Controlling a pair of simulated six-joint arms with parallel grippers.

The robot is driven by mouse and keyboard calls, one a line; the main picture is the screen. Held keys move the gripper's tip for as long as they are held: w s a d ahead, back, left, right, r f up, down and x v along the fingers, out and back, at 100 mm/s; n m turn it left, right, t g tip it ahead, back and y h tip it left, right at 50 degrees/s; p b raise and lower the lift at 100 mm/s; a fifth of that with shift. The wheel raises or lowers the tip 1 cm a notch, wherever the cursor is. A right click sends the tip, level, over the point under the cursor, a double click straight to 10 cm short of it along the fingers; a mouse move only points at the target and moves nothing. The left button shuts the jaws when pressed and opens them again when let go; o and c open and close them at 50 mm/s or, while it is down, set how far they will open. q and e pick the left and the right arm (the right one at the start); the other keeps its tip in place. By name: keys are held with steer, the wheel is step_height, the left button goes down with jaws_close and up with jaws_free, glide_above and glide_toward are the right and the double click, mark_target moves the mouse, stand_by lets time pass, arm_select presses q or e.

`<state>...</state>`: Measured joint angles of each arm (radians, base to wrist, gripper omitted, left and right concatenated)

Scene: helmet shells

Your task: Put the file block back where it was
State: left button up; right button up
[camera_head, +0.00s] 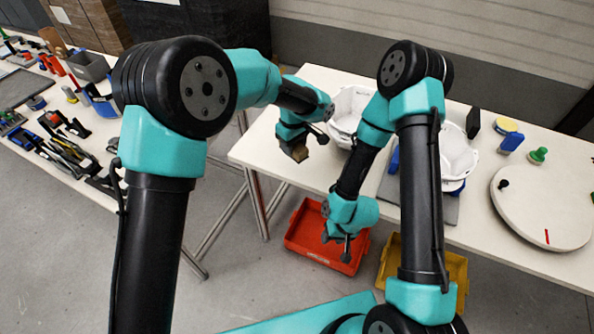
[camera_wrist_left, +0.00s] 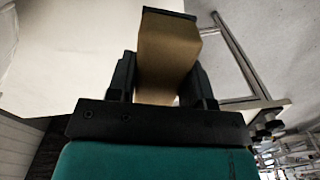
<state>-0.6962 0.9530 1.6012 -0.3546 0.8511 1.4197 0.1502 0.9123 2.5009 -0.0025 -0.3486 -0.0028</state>
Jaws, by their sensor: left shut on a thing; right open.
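The file block (camera_head: 294,152) is brown with a dark end and hangs by the left part of the white table (camera_head: 262,143). My left gripper (camera_head: 293,142) is shut on it. In the left wrist view the tan file block (camera_wrist_left: 168,58) sits between both fingers of the left gripper (camera_wrist_left: 165,75) and sticks out beyond them; its dark end is at the top. The block is held in the air near the table's left front edge; its exact height cannot be told. My right gripper (camera_head: 337,244) is open and empty above the red bin (camera_head: 296,238).
A white helmet shell (camera_head: 344,101) stands behind the arms, and another (camera_head: 458,160) sits on a grey mat (camera_head: 446,209). A round white turntable (camera_head: 530,218) is at right. A yellow bin (camera_head: 456,268) is on the floor. A tool-covered table (camera_head: 100,135) stands at far left.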

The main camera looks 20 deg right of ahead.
mark_target(297, 171)
arm_select(q)
steer(key=shift+s+d+f, duration=0.15)
steer(key=shift+d+f, duration=0.35)
steer(key=shift+f, duration=2)
steer(key=shift+f, duration=2)
steer(key=shift+f, duration=0.15)
steer(key=o, duration=0.8)
steer(key=shift+o, duration=0.2)
